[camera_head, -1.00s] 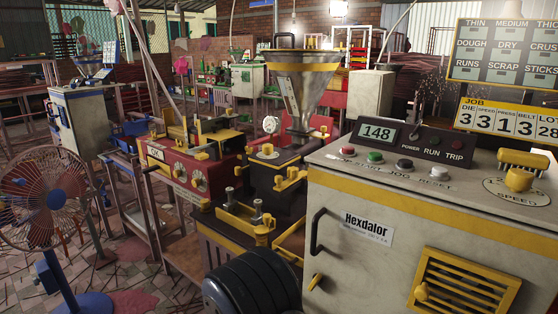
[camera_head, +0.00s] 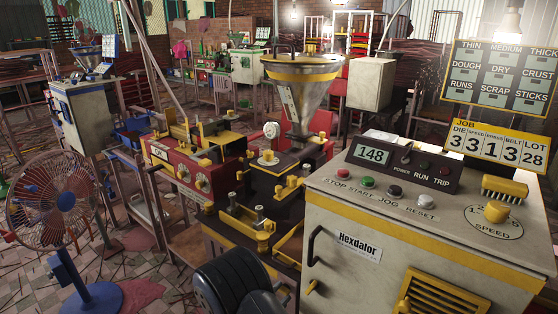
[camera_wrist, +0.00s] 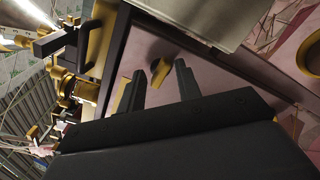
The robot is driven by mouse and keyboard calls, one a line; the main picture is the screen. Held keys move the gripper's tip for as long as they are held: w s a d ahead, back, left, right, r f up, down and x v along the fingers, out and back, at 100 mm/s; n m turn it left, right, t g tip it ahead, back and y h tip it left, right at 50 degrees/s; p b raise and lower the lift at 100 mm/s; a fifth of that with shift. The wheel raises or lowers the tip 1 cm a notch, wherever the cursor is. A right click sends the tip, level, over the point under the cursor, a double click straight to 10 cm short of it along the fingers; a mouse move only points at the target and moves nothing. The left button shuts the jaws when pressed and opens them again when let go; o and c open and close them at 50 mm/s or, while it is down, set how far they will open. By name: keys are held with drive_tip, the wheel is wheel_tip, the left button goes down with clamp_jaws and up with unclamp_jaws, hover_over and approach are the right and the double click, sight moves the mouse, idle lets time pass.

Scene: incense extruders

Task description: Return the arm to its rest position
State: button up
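In the wrist view my gripper (camera_wrist: 160,80) shows two dark fingers standing apart with nothing between them. A yellow knob-like part lies beyond the gap, and I cannot tell its distance. In the head view only a black part of my arm (camera_head: 238,285) shows at the bottom centre, in front of the extruder and left of the cream control cabinet (camera_head: 375,225). My fingertips are not visible in that view.
The cabinet's display (camera_head: 373,154) reads 148, above a row of buttons. A steel hopper (camera_head: 300,95) stands over the dark extruder. A red machine (camera_head: 185,175) is left of it. A caged fan (camera_head: 55,200) stands far left, on tiled floor with some free room.

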drive_tip(key=n+p, duration=0.2)
drive_tip(key=p, duration=0.1)
drive_tip(key=n+p, duration=0.2)
drive_tip(key=p, duration=0.1)
drive_tip(key=n+p, duration=0.3)
drive_tip(key=p, duration=0.1)
drive_tip(key=shift+r, duration=0.25)
drive_tip(key=v, duration=0.2)
drive_tip(key=b+v, duration=0.1)
drive_tip(key=shift+s+a+f, duration=0.25)
drive_tip(key=shift+a, duration=0.1)
drive_tip(key=shift+s+a, duration=0.1)
drive_tip(key=shift+s, duration=0.05)
drive_tip(key=shift+r, duration=0.2)
